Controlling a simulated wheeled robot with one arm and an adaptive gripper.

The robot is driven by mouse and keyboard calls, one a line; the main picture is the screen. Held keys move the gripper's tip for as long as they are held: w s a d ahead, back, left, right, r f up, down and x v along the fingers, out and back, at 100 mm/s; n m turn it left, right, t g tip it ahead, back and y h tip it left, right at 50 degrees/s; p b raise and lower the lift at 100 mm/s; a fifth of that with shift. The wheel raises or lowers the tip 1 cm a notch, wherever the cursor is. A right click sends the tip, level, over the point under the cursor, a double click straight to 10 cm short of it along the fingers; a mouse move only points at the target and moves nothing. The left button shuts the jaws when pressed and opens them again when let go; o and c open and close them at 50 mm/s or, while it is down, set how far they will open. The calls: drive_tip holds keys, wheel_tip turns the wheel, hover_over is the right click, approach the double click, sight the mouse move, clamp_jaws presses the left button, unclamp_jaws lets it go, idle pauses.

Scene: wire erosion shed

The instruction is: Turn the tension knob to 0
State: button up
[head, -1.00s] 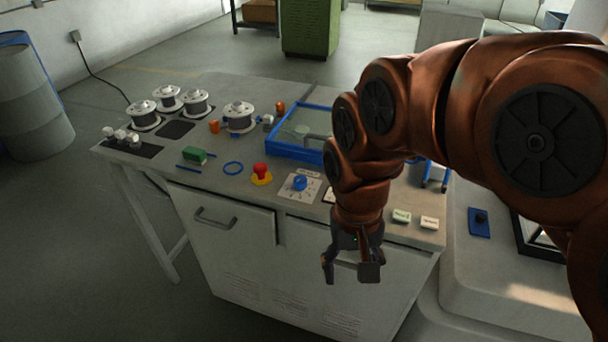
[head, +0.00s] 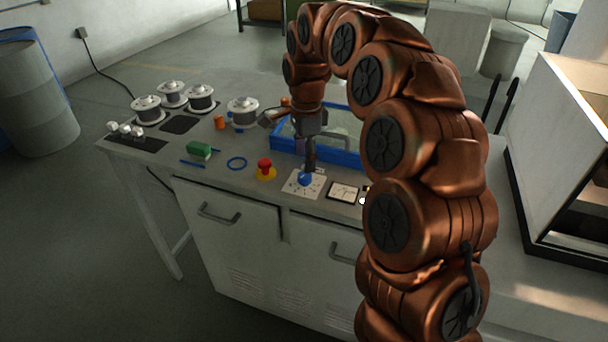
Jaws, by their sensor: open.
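The tension knob (head: 305,180) is a small blue knob on a pale square dial plate (head: 291,190) near the front of the grey bench top. Marks ring the plate, but they are too small to read, so I cannot tell the knob's setting. My gripper (head: 309,167) points down directly above the knob, its dark fingers open. The fingertips are at or just above the knob's top; I cannot tell whether they touch. The fingers partly cover the back of the knob and plate.
A red mushroom button (head: 265,165) on a yellow base stands just left of the plate. A meter (head: 343,192) lies right of it. A blue-rimmed tray (head: 346,158) sits behind. Several wire spools (head: 242,111) and a green block (head: 200,150) occupy the left side.

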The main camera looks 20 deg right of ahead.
sight(305, 174)
drive_tip(key=w+m, duration=0.1)
drive_tip(key=w+f+m, duration=0.1)
drive_tip(key=w, duration=0.1)
drive_tip(key=w+d+f+m, duration=0.1)
drive_tip(key=shift+w, duration=0.15)
drive_tip(key=shift+f+p, duration=1.15)
drive_tip(key=shift+f, duration=2.7)
drive_tip(key=shift+d, duration=0.1)
drive_tip(key=c, duration=1.1)
